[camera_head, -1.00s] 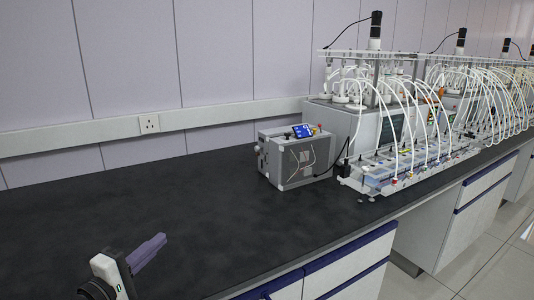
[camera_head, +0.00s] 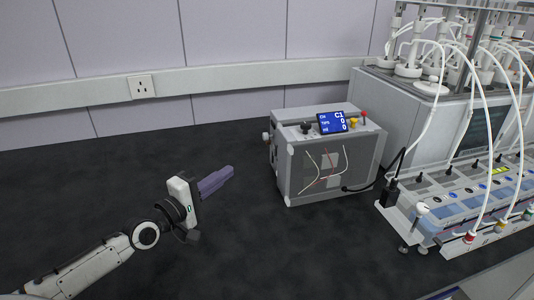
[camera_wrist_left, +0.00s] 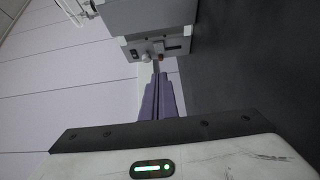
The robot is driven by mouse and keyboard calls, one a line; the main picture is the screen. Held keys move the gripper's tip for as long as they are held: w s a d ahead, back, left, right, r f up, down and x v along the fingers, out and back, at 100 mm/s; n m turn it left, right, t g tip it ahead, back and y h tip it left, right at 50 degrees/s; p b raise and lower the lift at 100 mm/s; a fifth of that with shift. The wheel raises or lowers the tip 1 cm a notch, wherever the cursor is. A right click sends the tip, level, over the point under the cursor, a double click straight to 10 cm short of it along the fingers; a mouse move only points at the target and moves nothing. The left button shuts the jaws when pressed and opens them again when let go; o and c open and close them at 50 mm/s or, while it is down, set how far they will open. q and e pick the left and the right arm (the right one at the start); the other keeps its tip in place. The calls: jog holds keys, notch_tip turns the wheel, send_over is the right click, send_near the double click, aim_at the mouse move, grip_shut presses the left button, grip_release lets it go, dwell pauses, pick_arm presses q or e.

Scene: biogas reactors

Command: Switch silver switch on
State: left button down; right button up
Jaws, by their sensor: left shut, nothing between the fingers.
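A grey control box (camera_head: 330,160) with a blue screen (camera_head: 332,122) stands on the dark bench, right of my left gripper (camera_head: 229,173). Small round fittings (camera_head: 266,137) stick out of its left side. In the left wrist view, the box's end panel (camera_wrist_left: 172,45) carries a dark rocker-like part (camera_wrist_left: 133,52), a pale round knob (camera_wrist_left: 146,57) and a small brass-coloured part (camera_wrist_left: 162,58). I cannot tell for sure which is the silver switch. My left gripper, with purple fingers (camera_wrist_left: 158,98), is shut and empty. It points toward the box, with a gap between them. My right gripper is out of view.
White tubes (camera_head: 475,150) and a reactor rack with a base unit (camera_head: 450,200) stand right of the box. A black plug (camera_head: 389,193) and cable lie between them. A wall socket (camera_head: 141,86) is behind. The bench left of the box is clear.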

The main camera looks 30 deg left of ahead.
pick_arm(q)
send_near(272, 147)
jog(key=shift+w+a+f, duration=0.15)
jog(key=shift+w+a, duration=0.3)
jog(key=shift+a, duration=0.15)
jog(key=shift+w+a+f, duration=0.15)
jog(key=shift+w+a, duration=0.3)
jog(key=shift+a, duration=0.2)
jog(key=w+d, duration=0.1)
jog(key=w+d+p, duration=0.1)
jog(key=shift+w+d+r, duration=0.1)
jog(key=shift+w+d, duration=0.05)
jog(key=shift+w, duration=0.15)
jog(key=shift+w+d+p, duration=0.3)
jog(key=shift+d, duration=0.05)
